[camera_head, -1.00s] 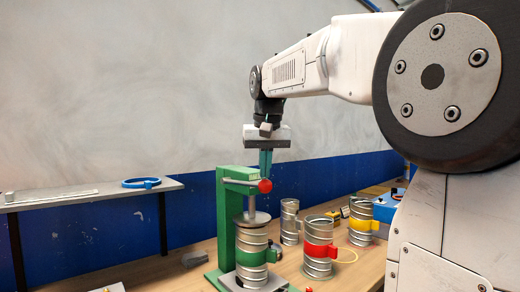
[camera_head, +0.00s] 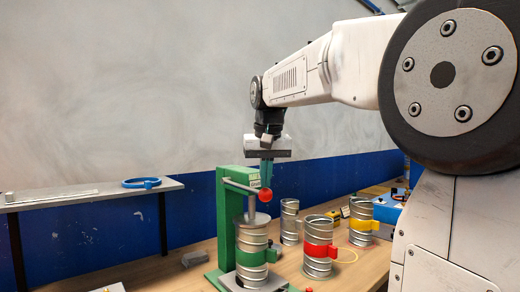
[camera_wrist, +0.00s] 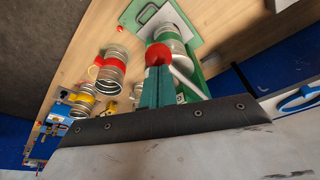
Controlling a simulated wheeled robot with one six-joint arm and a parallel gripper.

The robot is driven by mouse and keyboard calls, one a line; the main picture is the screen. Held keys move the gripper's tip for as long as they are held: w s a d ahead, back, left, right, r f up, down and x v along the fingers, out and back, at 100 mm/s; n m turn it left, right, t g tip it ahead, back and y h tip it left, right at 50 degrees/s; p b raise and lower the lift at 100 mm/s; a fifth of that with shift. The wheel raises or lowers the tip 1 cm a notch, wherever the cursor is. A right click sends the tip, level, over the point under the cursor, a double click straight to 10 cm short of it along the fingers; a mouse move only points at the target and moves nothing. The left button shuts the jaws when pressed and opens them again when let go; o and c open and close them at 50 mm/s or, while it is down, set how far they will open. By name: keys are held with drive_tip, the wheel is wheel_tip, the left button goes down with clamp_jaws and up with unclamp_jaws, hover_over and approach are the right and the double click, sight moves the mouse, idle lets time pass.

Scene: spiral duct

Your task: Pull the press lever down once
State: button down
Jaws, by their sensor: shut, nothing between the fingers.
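The green press (camera_head: 228,210) stands on the bench. Its grey lever (camera_head: 240,186) slopes down to the right and ends in a red knob (camera_head: 264,196). My gripper (camera_head: 266,182) points down just above the knob, its teal fingers shut and empty. In the wrist view the fingertips (camera_wrist: 158,70) meet the red knob (camera_wrist: 158,53) or sit very close; contact is not certain. Under the ram, a ribbed metal duct piece (camera_head: 252,240) with a green band stands upright.
Duct pieces with a red band (camera_head: 319,250) and a yellow band (camera_head: 361,225) stand right of the press, with a plain one (camera_head: 290,222) behind. A shelf at left holds a blue ring (camera_head: 141,183). The air above the bench is clear.

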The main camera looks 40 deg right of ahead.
drive_tip(key=shift+f, duration=1.5)
drive_tip(key=shift+w+r, duration=0.15)
drive_tip(key=shift+r, duration=1.8)
drive_tip(key=shift+w+d+v, duration=0.1)
drive_tip(key=shift+v, duration=0.9)
drive_tip(key=shift+w+d+v, duration=0.1)
drive_tip(key=shift+d+v, duration=0.05)
drive_tip(key=shift+v, duration=0.9)
wheel_tip(320, 180, up, 12)
drive_tip(key=w, duration=0.2)
drive_tip(key=shift+w, duration=0.4)
